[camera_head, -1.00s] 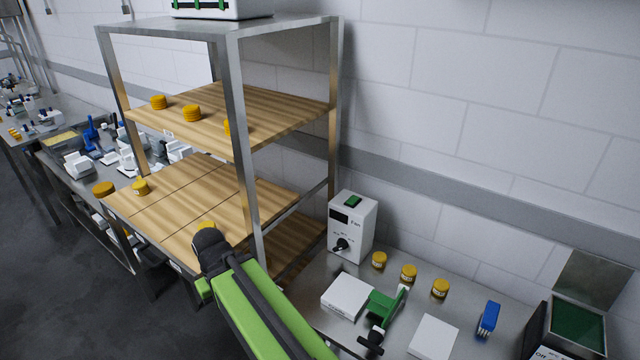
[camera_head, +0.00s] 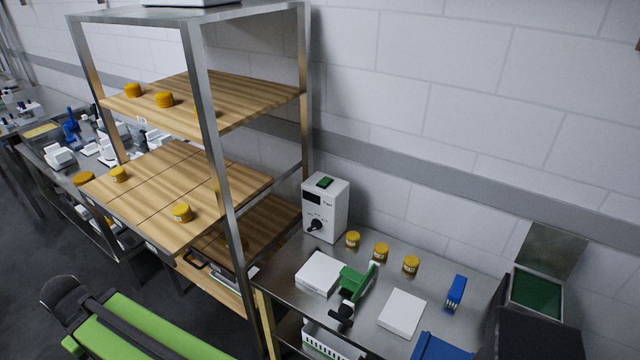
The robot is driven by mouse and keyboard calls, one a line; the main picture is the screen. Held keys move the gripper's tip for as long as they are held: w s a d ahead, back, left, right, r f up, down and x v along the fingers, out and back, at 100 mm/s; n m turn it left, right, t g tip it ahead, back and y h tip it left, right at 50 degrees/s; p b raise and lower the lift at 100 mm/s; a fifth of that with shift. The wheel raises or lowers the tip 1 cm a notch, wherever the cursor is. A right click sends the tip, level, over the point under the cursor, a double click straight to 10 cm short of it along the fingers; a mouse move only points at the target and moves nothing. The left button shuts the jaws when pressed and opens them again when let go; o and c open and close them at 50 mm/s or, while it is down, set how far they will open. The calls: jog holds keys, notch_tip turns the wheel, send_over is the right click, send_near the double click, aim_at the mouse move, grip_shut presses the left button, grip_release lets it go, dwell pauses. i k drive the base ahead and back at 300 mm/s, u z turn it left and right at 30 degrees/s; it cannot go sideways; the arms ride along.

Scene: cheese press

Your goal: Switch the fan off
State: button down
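A white box (camera_head: 325,208) labelled with small dark print that seems to read "Fan" stands upright on the steel table, against the wall just right of the shelf. It has a green piece on top, a dark display and a black knob (camera_head: 315,225) low on its front. The knob's exact setting is too small to read. My green arm (camera_head: 135,335) crosses the lower left corner, well apart from the box. My gripper's fingertips do not show clearly.
A wooden shelf rack (camera_head: 205,110) with yellow cheeses stands left of the box. On the steel table (camera_head: 375,290) are yellow-lidded jars (camera_head: 381,251), white boxes (camera_head: 402,313), a green tool (camera_head: 357,280) and a blue item (camera_head: 456,291). A dark-framed green-screened device (camera_head: 537,292) stands at right.

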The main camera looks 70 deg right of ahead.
aim_at(326, 180)
jog(key=u, duration=0.15)
jog(key=k, duration=0.65)
jog(key=z, duration=1.3)
jog(key=i, duration=0.25)
jog(key=u, duration=0.4)
